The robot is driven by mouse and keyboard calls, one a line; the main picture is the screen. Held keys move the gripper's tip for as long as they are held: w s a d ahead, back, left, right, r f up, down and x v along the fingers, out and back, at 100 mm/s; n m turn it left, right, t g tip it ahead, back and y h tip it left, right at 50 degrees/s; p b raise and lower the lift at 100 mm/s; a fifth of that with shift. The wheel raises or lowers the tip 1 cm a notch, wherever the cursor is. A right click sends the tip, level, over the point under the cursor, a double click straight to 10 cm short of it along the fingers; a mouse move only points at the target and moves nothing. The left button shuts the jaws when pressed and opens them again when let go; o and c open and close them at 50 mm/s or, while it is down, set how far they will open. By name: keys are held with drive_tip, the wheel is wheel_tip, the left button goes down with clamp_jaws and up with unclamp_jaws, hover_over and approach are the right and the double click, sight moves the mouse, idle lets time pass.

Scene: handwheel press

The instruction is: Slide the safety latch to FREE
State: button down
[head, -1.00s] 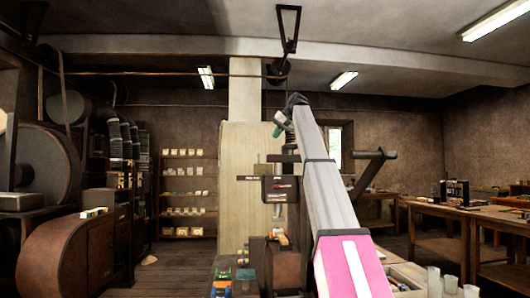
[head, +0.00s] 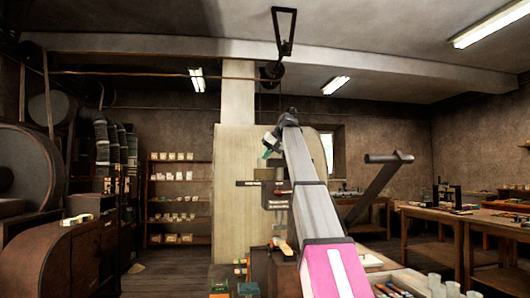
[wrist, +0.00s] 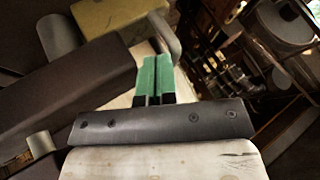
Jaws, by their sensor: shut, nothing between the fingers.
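My gripper (head: 270,146) is near the middle of the head view, in front of the tall pale panel and above the press's dark parts. In the wrist view its two green-padded fingers (wrist: 153,78) are shut together with nothing between them. The handwheel press (head: 278,203) is partly hidden behind my arm. A dark plate (head: 254,183) sticks out to its left, too small to read. The safety latch cannot be made out for certain. In the wrist view a grey rounded bar (wrist: 163,35) and a yellowish block (wrist: 105,20) lie beyond the fingertips; contact cannot be judged.
A large dark brown body (wrist: 60,112) fills the wrist view's left side. A grey bent bar (head: 385,175) stands right of my arm. Small boxes (head: 243,272) sit low in front. Wooden tables (head: 440,222) are at right, a shelf (head: 178,200) at back left.

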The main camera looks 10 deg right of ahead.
drive_tip(key=a, duration=0.4)
drive_tip(key=shift+a, duration=0.15)
drive_tip(key=shift+r, duration=0.15)
idle(0.4)
